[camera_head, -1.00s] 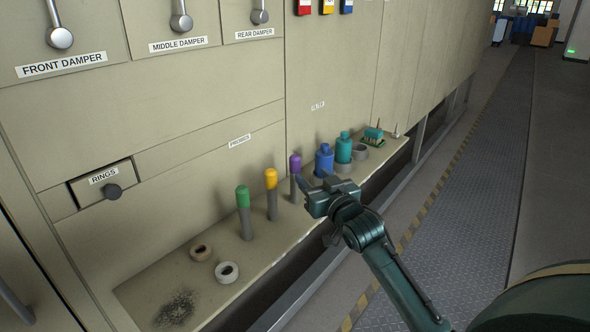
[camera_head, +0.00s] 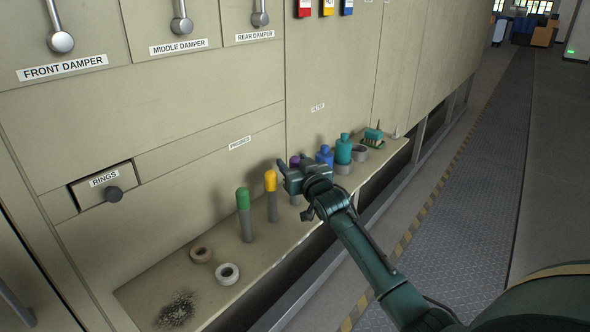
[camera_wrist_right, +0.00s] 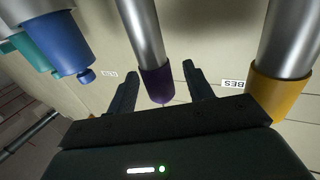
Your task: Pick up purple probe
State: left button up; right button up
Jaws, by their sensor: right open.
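The purple probe is a grey rod with a purple cap. Only the top of its cap (camera_head: 294,159) shows clearly in the head view, behind my right gripper (camera_head: 283,176). In the right wrist view, the purple probe (camera_wrist_right: 156,82) lies between the two spread fingers of my right gripper (camera_wrist_right: 160,84), with gaps on both sides. The gripper is open and empty. The probe stands on the shelf (camera_head: 262,240). Its lower part is mostly hidden by my arm in the head view. My left gripper is not in view.
A yellow-capped probe (camera_head: 270,181) and a green-capped probe (camera_head: 243,200) stand to the left. A blue bottle (camera_head: 324,155) and a teal bottle (camera_head: 343,149) stand to the right. Two rings, brown (camera_head: 201,254) and white (camera_head: 228,274), lie on the shelf. The furnace wall (camera_head: 210,105) rises behind.

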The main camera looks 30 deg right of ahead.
jog(key=shift+c, duration=0.4)
jog(key=c, duration=1)
jog(key=shift+r, duration=0.15)
notch_tip(320, 180, up, 18)
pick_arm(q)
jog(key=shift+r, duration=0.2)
